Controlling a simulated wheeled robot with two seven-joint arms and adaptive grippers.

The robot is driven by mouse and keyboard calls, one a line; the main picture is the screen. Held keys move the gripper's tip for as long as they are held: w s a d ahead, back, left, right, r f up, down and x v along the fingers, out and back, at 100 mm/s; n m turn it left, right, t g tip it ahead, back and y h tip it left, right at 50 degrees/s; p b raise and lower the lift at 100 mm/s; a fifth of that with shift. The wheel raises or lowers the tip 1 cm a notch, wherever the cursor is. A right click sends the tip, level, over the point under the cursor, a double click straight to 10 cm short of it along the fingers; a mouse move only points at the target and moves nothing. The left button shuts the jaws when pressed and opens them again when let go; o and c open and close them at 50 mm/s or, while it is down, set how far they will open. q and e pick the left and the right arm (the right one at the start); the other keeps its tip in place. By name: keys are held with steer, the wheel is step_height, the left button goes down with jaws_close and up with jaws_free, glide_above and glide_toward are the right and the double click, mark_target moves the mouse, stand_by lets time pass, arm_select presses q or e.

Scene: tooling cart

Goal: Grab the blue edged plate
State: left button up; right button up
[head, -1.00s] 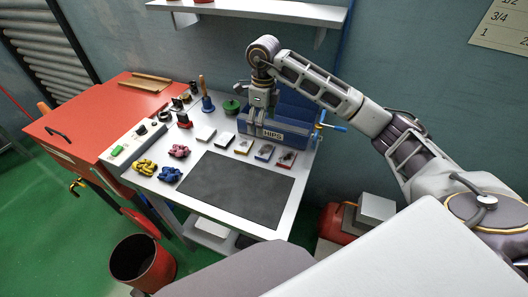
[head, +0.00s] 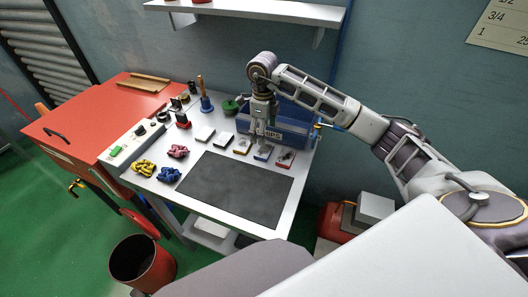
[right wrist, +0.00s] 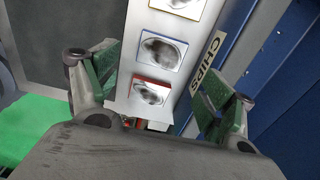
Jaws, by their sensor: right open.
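The blue edged plate (head: 263,153) lies flat on the cart top in a row of small square plates, just behind the black mat. It has a blue rim and a grey oval face, and it also shows in the right wrist view (right wrist: 161,49). My right gripper (head: 261,138) points down close above and behind it in the head view. In the right wrist view the gripper's green-padded fingers (right wrist: 160,82) are spread wide and hold nothing. The blue edged plate lies ahead of them, with the red edged plate (right wrist: 150,92) nearer. My left gripper is not in view.
The yellow edged plate (head: 243,146) sits beside the blue one. A blue CHIPS bin (head: 290,124) stands right behind the row. A black mat (head: 235,189) lies in front, clear.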

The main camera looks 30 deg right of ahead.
mark_target(264, 150)
step_height(264, 150, down, 3)
steer(key=shift+f, duration=0.45)
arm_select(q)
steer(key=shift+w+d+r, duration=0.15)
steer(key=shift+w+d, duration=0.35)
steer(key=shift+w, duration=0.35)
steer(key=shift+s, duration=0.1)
arm_select(e)
steer(key=shift+f, duration=0.1)
steer(key=shift+d+f+p, duration=0.1)
steer(key=shift+f+p, duration=0.35)
steer(key=shift+f, duration=2.05)
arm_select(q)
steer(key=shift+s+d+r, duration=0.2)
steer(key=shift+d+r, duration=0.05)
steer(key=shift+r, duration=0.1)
